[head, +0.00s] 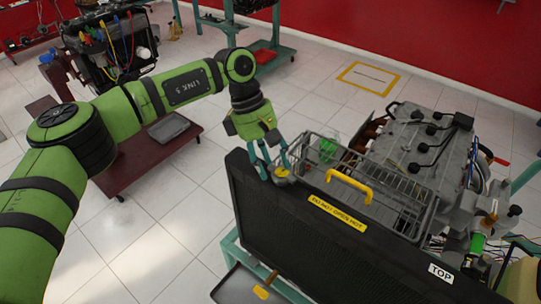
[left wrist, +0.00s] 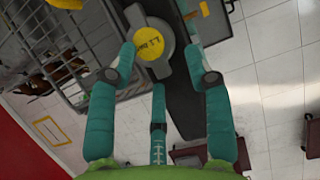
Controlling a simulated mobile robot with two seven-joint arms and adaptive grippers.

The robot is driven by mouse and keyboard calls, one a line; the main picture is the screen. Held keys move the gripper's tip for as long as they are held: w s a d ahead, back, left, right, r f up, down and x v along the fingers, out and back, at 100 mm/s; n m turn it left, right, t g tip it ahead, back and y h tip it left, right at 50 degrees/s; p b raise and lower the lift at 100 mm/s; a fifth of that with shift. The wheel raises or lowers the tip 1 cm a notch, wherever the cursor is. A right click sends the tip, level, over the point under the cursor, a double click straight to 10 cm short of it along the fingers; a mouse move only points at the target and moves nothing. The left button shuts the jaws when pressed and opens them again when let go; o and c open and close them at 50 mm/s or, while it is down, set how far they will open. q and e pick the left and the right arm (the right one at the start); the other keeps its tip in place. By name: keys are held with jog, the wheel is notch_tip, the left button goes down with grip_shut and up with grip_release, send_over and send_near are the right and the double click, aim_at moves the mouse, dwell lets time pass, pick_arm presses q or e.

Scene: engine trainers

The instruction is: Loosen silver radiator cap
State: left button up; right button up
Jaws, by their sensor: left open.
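The silver radiator cap (head: 281,172) sits on the top edge of the black radiator (head: 330,235), at its left end. In the left wrist view the cap (left wrist: 153,42) shows a yellow label on top and grey ears at its sides. My left gripper (head: 274,165) is above and around the cap in the head view. In the left wrist view its teal fingers (left wrist: 158,65) are spread on either side of the cap. I cannot tell whether any finger touches it. My right gripper is not in view.
A yellow handle (head: 349,185) and wire basket (head: 395,190) lie right of the cap, with the engine (head: 415,140) behind. A drip tray (head: 240,285) is below the radiator. A dark red low cart (head: 150,160) stands left on the open tiled floor.

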pick_arm(q)
jog(key=shift+f, duration=0.1)
grip_shut()
